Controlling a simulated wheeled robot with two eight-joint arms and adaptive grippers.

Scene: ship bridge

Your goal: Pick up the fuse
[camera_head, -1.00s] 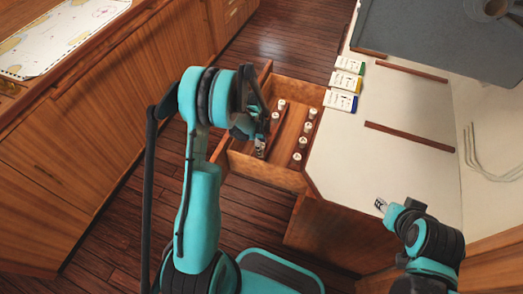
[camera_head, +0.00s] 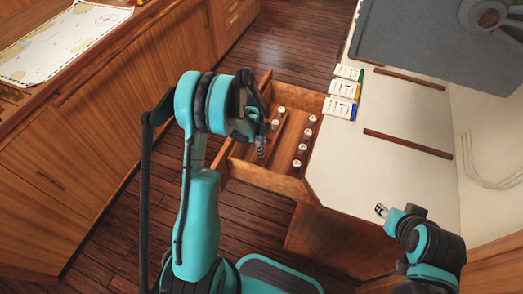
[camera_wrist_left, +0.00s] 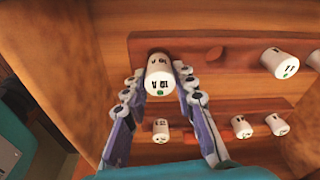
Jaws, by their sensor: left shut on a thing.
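My left gripper (camera_head: 260,150) is over the open wooden drawer (camera_head: 262,180), near its left side. In the left wrist view its two fingers (camera_wrist_left: 160,98) are closed on a fuse (camera_wrist_left: 160,78). This fuse has a white cap with dark lettering and a green dot. Its lower end is partly hidden, and I cannot tell whether it is clear of the wooden rack (camera_wrist_left: 220,52). Several other white-capped fuses stand in the drawer, such as one at its right side (camera_head: 302,148). My right gripper (camera_head: 381,209) is above the white counter; its opening is too small to judge.
Three small labelled boxes, the nearest with a blue stripe (camera_head: 340,107), lie along the counter edge (camera_head: 335,170) beside the drawer. Wooden strips (camera_head: 408,144) lie on the counter. A chart (camera_head: 65,42) is on the left cabinet. The plank floor between is clear.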

